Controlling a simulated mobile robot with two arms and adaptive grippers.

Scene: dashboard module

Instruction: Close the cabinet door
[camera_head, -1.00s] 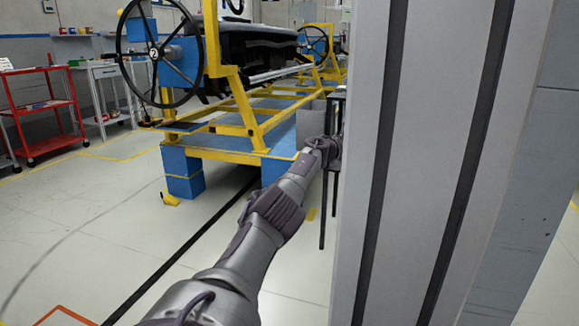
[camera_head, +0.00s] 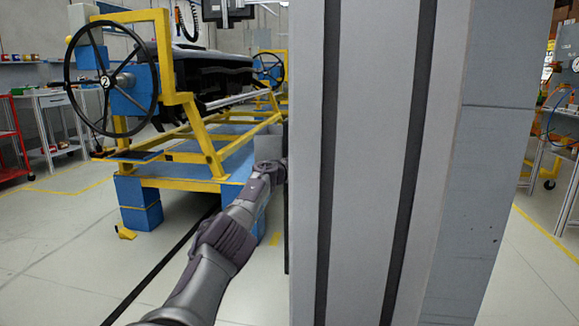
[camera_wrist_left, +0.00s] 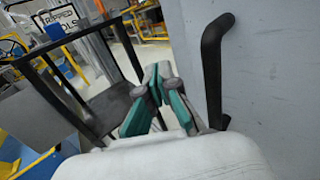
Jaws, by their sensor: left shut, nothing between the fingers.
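In the left wrist view, a plain grey upright surface (camera_wrist_left: 275,80) with a long black bar handle (camera_wrist_left: 212,70) fills the right side; it looks like the cabinet door. My left gripper (camera_wrist_left: 158,78) is shut and empty, its teal-lined fingers to the left of the handle and apart from it in the picture. In the head view, a tall grey panel (camera_head: 375,150) with dark vertical grooves fills the centre right. My left arm reaches behind its left edge, so the left gripper is hidden there. I cannot tell how far the door is open. My right gripper is not in view.
A black-framed stand (camera_wrist_left: 95,105) is close to the left gripper. A yellow and blue rig (camera_head: 190,140) with a black steering wheel (camera_head: 112,80) stands left of the panel. A white cart (camera_head: 50,105) is farther left. Bare floor lies at front left.

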